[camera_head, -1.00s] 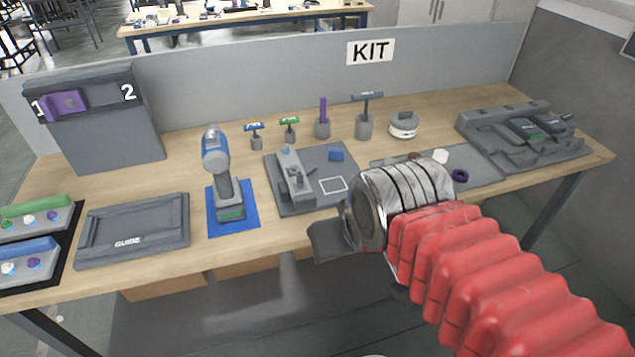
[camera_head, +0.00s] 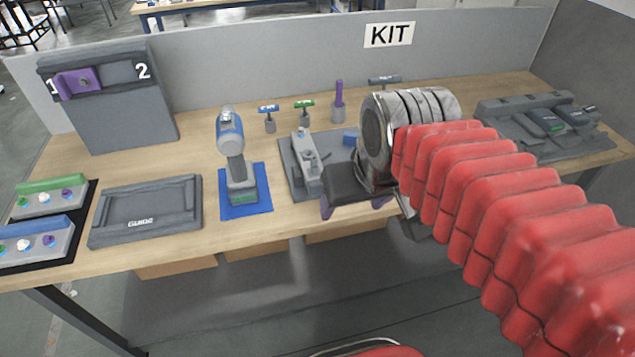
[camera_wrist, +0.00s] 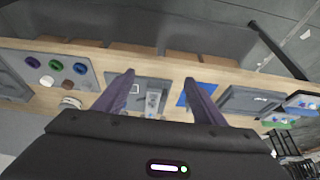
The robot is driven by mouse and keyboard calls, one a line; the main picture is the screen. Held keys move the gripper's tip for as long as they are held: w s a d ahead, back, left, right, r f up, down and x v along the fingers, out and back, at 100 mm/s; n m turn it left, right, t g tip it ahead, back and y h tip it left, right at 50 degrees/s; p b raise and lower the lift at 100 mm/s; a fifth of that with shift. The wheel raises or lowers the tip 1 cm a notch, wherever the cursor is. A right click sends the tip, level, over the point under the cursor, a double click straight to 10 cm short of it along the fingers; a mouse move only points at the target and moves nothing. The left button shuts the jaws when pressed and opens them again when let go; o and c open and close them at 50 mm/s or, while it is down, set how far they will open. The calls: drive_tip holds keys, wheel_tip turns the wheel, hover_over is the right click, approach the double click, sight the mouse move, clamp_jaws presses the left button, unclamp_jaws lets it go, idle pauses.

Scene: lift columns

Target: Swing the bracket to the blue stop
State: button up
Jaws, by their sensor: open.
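The grey bracket (camera_head: 307,158) sits on a dark grey base plate (camera_head: 289,153) in the middle of the bench. The blue stop (camera_head: 351,137) is a small block on the plate, to the right of the bracket and apart from it. My gripper (camera_head: 355,207) is open and empty, above the front of the plate, and hides its front right part. In the wrist view, the bracket (camera_wrist: 152,102) shows between the purple fingers of my gripper (camera_wrist: 160,80), beyond their tips. A white outlined square (camera_wrist: 135,88) shows beside it. I cannot make out the blue stop there.
A drill (camera_head: 233,160) stands on a blue mat (camera_head: 240,208) left of the plate. Small T-handled tools (camera_head: 305,110) and a purple-handled tool (camera_head: 339,98) stand behind it. A guide tray (camera_head: 146,211) lies further left. A grey holder (camera_head: 540,122) is at right.

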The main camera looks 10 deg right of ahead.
drive_tip(key=w+r+g, duration=0.1)
drive_tip(key=w+g, duration=0.2)
drive_tip(key=w, duration=1)
drive_tip(key=g, duration=0.2)
hover_over(318, 182)
wheel_tip(318, 182, down, 4)
drive_tip(key=shift+d+f, duration=0.15)
drive_tip(key=shift+f, duration=0.05)
drive_tip(key=shift+f, duration=0.1)
wheel_tip(318, 182, down, 14)
drive_tip(key=shift+r, duration=0.2)
drive_tip(key=c, duration=1.5)
